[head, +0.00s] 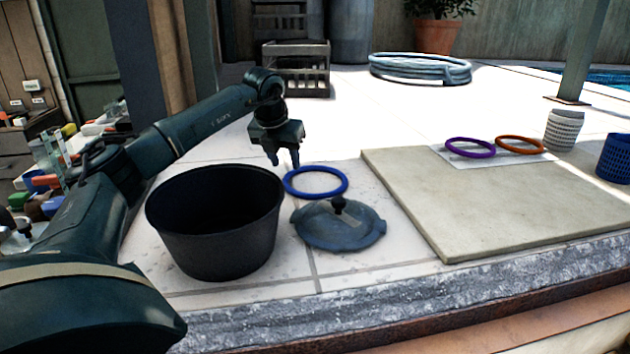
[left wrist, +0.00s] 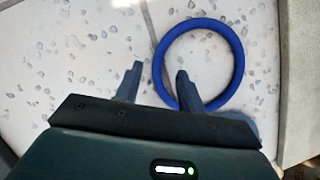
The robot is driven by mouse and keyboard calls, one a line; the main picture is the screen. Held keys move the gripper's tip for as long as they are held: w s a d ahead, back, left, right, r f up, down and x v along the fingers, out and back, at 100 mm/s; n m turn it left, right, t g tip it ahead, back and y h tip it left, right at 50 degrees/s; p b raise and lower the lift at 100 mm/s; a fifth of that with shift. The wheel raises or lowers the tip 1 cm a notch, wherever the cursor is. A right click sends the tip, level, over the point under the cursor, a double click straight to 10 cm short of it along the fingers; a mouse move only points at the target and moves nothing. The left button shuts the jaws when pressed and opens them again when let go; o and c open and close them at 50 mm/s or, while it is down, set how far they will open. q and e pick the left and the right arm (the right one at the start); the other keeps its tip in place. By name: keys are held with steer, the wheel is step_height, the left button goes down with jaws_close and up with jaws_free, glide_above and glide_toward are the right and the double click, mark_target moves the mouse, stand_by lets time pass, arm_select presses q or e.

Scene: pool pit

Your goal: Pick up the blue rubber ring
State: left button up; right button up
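The blue rubber ring (head: 316,194) lies flat on the pale tiles, behind the blue-grey lid and right of the black bucket. In the left wrist view the ring (left wrist: 238,62) shows almost whole, right of centre. My left gripper (head: 285,163) points down above the ring's left side. It is open and empty, with its fingers (left wrist: 158,82) apart. In the left wrist view the right finger overlaps the ring's lower left rim and the left finger is outside the ring. Whether the fingers touch the ring cannot be told. My right gripper is not in view.
The black bucket (head: 213,255) stands just left of the ring. The lid (head: 335,230) with a dark knob lies in front of it. A stone slab (head: 480,205) to the right bears a purple ring (head: 470,148) and an orange ring (head: 520,145). The tiles behind are mostly clear.

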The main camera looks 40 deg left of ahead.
mark_target(288, 174)
arm_select(q)
steer(key=x, duration=0.3)
steer(key=shift+a+f, duration=0.15)
steer(key=shift+f, duration=0.1)
jaws_close()
